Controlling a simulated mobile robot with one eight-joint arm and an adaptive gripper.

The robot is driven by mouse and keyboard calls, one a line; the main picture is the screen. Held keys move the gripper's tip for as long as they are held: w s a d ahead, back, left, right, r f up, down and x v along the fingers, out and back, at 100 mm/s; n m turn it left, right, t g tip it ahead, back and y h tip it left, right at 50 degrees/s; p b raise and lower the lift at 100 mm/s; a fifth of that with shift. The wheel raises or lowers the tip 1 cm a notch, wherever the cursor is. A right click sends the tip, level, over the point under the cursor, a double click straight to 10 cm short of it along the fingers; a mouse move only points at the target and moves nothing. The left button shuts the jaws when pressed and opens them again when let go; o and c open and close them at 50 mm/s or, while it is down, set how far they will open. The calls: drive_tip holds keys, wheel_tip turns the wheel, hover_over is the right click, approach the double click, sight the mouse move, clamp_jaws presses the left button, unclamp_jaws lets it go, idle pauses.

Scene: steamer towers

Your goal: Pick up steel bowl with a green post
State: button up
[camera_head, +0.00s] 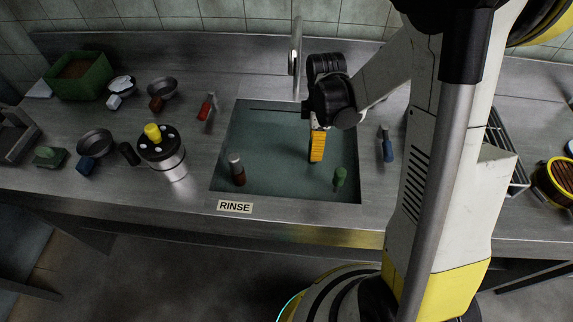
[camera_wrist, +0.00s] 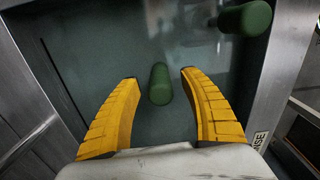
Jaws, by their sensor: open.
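A green post (camera_head: 340,177) stands up in the front right of the sink's murky water. The wrist view shows two green posts: one (camera_wrist: 160,84) lies in the gap between my fingers, the other (camera_wrist: 246,18) is toward the top right. I make out no steel bowl beneath either; the water hides what is below. My gripper (camera_head: 317,158) is over the sink, yellow fingers pointing down, and likely hides the first post in the head view. It also shows in the wrist view (camera_wrist: 158,76), open, with its fingers apart on either side of that post, no contact visible.
Steel bowls (camera_head: 95,142) (camera_head: 162,88), a green bin (camera_head: 78,76) and a canister with a yellow knob (camera_head: 163,158) are on the left counter. A tap (camera_head: 295,55) rises behind the sink.

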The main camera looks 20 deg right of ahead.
wheel_tip(320, 180, down, 2)
drive_tip(key=shift+f, duration=0.2)
clamp_jaws()
